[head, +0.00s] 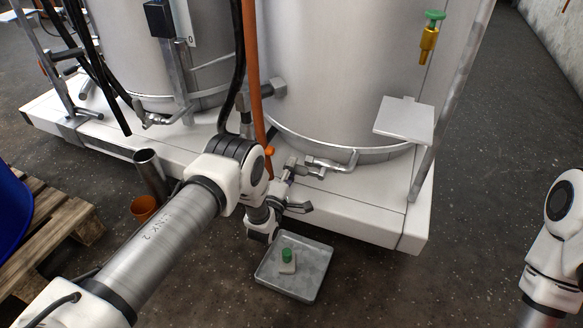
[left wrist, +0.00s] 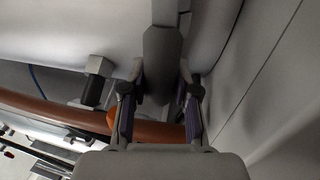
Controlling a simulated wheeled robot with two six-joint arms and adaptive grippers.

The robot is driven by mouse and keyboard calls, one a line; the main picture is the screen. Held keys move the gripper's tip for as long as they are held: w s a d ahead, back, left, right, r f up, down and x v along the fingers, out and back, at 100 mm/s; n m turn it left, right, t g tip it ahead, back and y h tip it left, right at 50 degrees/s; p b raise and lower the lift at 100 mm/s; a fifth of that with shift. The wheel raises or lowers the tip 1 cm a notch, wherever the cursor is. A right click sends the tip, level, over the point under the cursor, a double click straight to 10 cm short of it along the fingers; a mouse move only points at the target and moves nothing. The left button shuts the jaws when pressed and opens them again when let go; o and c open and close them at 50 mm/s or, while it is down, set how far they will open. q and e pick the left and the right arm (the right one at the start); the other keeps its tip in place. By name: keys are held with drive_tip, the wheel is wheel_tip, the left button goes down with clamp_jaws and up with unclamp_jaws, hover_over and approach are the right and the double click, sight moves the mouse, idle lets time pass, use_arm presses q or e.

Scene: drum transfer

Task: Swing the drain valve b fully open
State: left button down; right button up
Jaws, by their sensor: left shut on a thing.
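The drain valve b pipework (head: 318,168) is a grey metal fitting low on the front of the right tank. My left gripper (head: 287,190) is at its front end, just above the white base ledge. In the left wrist view, the fingers of my left gripper (left wrist: 158,105) stand on either side of a dark grey lever-like piece (left wrist: 162,55) and are closed on it. I take this piece to be the valve's handle; its far end and the valve body are partly hidden. My right gripper is out of the picture; only part of my right arm shows at the right edge.
A grey tray (head: 303,290) with a green-capped bottle (head: 287,262) lies on the floor below. An orange hose (head: 253,85) hangs close beside the valve and crosses behind the fingers. A small plate (head: 404,120) stands to the right. A wooden pallet (head: 50,232) is at left.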

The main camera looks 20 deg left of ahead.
use_arm(q)
drive_tip(key=c, duration=0.8)
unclamp_jaws()
drive_tip(key=shift+w+f, duration=0.1)
drive_tip(key=shift+c, duration=0.2)
drive_tip(key=s+f, duration=0.2)
drive_tip(key=s, duration=0.9)
drive_tip(key=shift+s+a+f, duration=0.15)
drive_tip(key=shift+s, duration=0.25)
